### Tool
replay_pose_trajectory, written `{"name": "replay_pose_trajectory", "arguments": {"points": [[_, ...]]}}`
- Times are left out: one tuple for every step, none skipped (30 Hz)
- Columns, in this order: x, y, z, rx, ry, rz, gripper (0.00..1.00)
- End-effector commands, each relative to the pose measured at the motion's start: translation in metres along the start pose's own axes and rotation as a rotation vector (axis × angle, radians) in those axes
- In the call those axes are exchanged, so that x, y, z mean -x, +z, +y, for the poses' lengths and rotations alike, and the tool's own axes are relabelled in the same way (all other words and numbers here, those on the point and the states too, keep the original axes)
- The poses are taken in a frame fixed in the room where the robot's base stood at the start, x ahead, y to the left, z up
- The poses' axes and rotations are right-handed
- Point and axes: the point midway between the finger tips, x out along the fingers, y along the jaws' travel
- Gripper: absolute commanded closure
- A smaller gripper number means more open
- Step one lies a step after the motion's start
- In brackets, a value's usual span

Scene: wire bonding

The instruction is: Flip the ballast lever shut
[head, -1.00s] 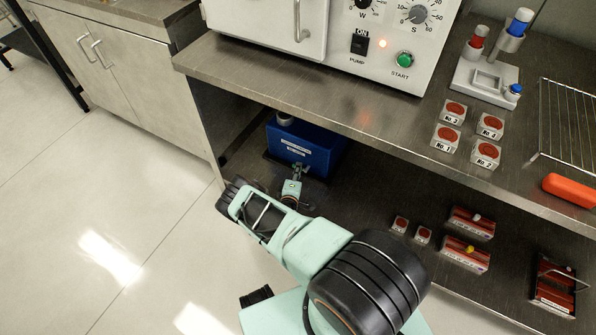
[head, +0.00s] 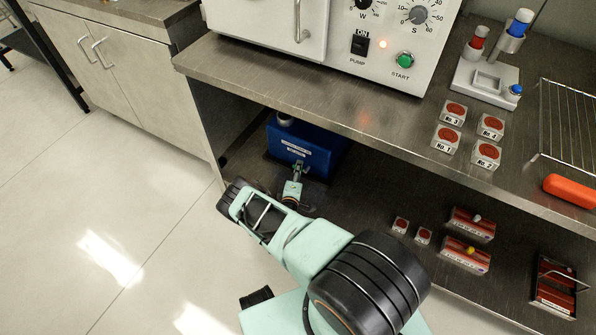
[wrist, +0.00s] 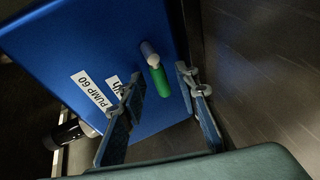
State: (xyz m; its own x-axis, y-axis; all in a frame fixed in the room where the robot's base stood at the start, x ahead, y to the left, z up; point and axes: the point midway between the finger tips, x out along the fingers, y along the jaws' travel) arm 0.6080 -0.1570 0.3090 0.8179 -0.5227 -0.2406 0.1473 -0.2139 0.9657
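The blue pump box (head: 318,150) stands on the lower shelf in the head view, and its blue face (wrist: 105,45) fills much of the wrist view. A lever with a green grip (wrist: 159,82) and a pale round end sticks out from that face; I take it as the ballast lever. My gripper (wrist: 158,87) is open, with one finger on each side of the lever and gaps between. In the head view my gripper (head: 297,172) is small in front of the box, and the lever cannot be made out there.
The upper shelf (head: 260,72) overhangs the pump. Small red-topped blocks (head: 400,225) and red boxes (head: 472,224) lie to the right on the lower shelf. Floor at left is clear.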

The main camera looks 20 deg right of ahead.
Motion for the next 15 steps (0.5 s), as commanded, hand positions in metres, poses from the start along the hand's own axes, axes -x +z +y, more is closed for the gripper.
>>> {"name": "replay_pose_trajectory", "arguments": {"points": [[0.000, 0.000, 0.000, 0.000, 0.000, 0.000, 0.71], [0.001, 0.000, 0.000, 0.000, 0.000, 0.000, 0.71], [0.002, 0.000, 0.000, 0.001, 0.000, 0.000, 0.71], [0.003, 0.000, 0.000, 0.001, -0.001, -0.001, 0.71], [0.005, 0.000, 0.000, 0.001, -0.001, -0.001, 0.71], [0.009, 0.000, 0.000, 0.002, -0.001, -0.001, 0.71], [0.012, 0.000, 0.000, 0.003, -0.002, -0.001, 0.71], [0.016, 0.000, 0.000, 0.003, -0.001, 0.000, 0.71], [0.021, 0.000, 0.000, 0.003, -0.001, 0.000, 0.71], [0.026, 0.000, 0.000, 0.003, -0.001, 0.000, 0.71], [0.030, 0.000, 0.000, 0.003, -0.002, 0.000, 0.71], [0.037, -0.001, 0.000, 0.002, -0.001, 0.000, 0.71], [0.041, -0.001, 0.000, 0.002, -0.001, 0.000, 0.71], [0.046, -0.001, 0.000, 0.002, -0.001, 0.000, 0.71], [0.051, -0.001, 0.000, 0.003, -0.001, 0.001, 0.71]]}}
